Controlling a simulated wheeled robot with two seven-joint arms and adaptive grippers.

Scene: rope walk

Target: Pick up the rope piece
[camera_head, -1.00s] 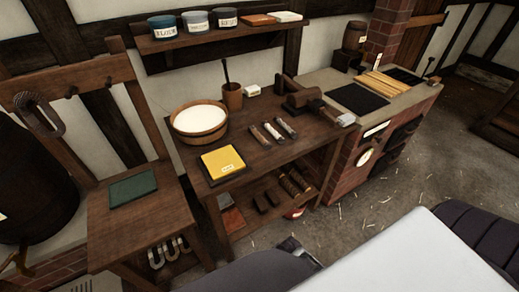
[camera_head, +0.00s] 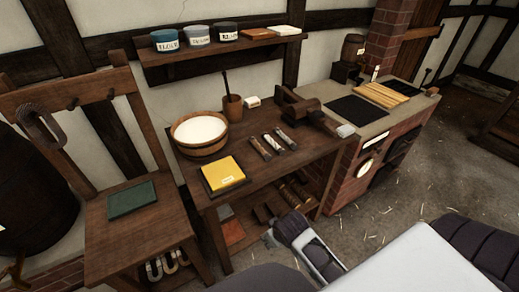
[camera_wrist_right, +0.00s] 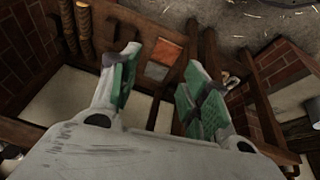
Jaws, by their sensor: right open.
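I cannot tell for sure which thing is the rope piece. Three short, slim pieces (camera_head: 273,143) lie side by side on the workbench top, brown to pale grey. Several short brown rolls (camera_head: 299,191) lie on the lower shelf, partly hidden; ridged, rope-like rolls show at the upper left of the right wrist view (camera_wrist_right: 83,25). My right gripper (camera_head: 281,229) is in front of the lower shelf, below the bench top, with its green-padded fingers apart and nothing between them (camera_wrist_right: 162,70). My left gripper is not in view.
The workbench (camera_head: 222,200) also carries a wooden tub (camera_head: 203,149), a yellow pad (camera_head: 222,174), a cup (camera_head: 233,108) and a clamp-like wooden tool (camera_head: 305,107). A chair (camera_head: 140,225) stands left, a brick stove (camera_head: 362,178) right. The straw-strewn floor right is open.

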